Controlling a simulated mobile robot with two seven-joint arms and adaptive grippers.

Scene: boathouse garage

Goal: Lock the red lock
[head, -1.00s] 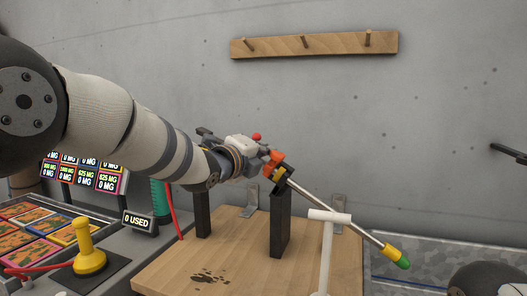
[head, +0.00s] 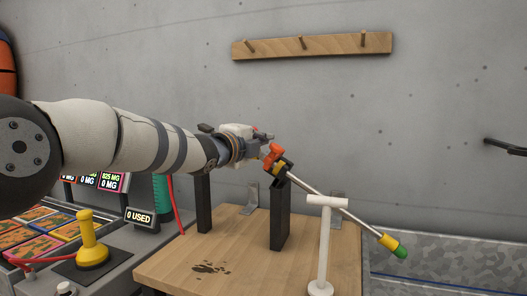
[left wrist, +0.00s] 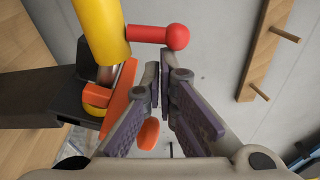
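The red lock is probably the orange-red piece (head: 273,153) at the upper end of a grey rod (head: 335,206), on a dark post (head: 280,216). In the left wrist view, an orange-red strip (left wrist: 119,97) lies left of the fingers beside a yellow cylinder (left wrist: 101,30) with a red ball knob (left wrist: 177,37). An orange rounded end (left wrist: 148,133) shows between the fingers, farther off. My left gripper (head: 266,138) is just above and behind the orange-red piece. In the left wrist view its fingers (left wrist: 166,80) are parted by a narrow gap and hold nothing. My right gripper is not in view.
A white T-shaped stand (head: 325,240) stands near the rod on the wooden board (head: 200,262). A second dark post (head: 203,205) stands to the left. A console with a yellow joystick (head: 91,242) is at lower left. A peg rack (head: 315,46) hangs on the wall.

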